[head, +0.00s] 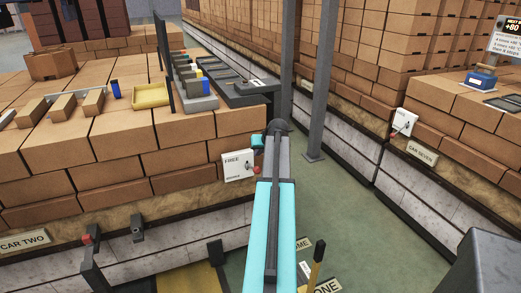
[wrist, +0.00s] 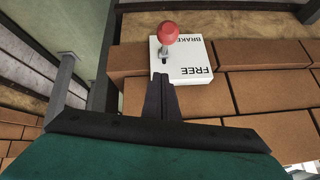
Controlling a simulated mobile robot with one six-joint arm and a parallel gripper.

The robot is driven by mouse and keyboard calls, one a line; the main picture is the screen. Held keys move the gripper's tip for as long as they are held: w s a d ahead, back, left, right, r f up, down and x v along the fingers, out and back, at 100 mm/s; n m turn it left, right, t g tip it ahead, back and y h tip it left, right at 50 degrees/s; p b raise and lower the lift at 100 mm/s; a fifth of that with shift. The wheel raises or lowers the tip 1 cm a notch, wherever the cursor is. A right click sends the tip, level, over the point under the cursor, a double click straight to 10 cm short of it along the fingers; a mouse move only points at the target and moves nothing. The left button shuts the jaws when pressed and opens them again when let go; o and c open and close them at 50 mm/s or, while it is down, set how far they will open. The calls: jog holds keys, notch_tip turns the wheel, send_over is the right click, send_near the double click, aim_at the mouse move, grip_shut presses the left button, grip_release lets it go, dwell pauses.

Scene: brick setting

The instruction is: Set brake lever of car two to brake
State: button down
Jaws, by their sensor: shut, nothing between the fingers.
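The brake lever of car two has a red ball knob (wrist: 168,33) on a metal stem. It stands out from a white plate (wrist: 190,72) marked FREE and BRAKE, which appears upside down in the wrist view. There the knob lies on the BRAKE side. In the head view the plate (head: 234,168) is on the brick stack's front, FREE above BRAKE, with the red knob (head: 255,170) at its lower right. My gripper (wrist: 160,77) is shut and empty, its fingertips just short of the plate and apart from the knob. My arm hides the fingers in the head view.
A CAR TWO sign (head: 22,242) is at lower left. A similar lever plate (head: 403,122) is by the CAR SEVEN sign (head: 422,153) at right. A grey post (head: 315,90) stands right of my arm. A yellow tray (head: 151,95) sits on the bricks. The green aisle floor (head: 350,215) shows free room.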

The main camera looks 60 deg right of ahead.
jog(key=shift+s+a+f+p, duration=0.35)
jog(key=shift+a+f, duration=0.2)
jog(key=shift+f, duration=0.3)
jog(key=shift+s+a+f, duration=0.2)
jog(key=shift+f, duration=0.2)
jog(key=shift+s+a+f, duration=0.15)
jog(key=shift+a+f, duration=0.05)
jog(key=shift+f, duration=0.2)
jog(key=shift+w+a+f, duration=0.1)
jog(key=shift+a+f, duration=0.05)
jog(key=shift+a, duration=0.05)
jog(key=shift+b, duration=0.45)
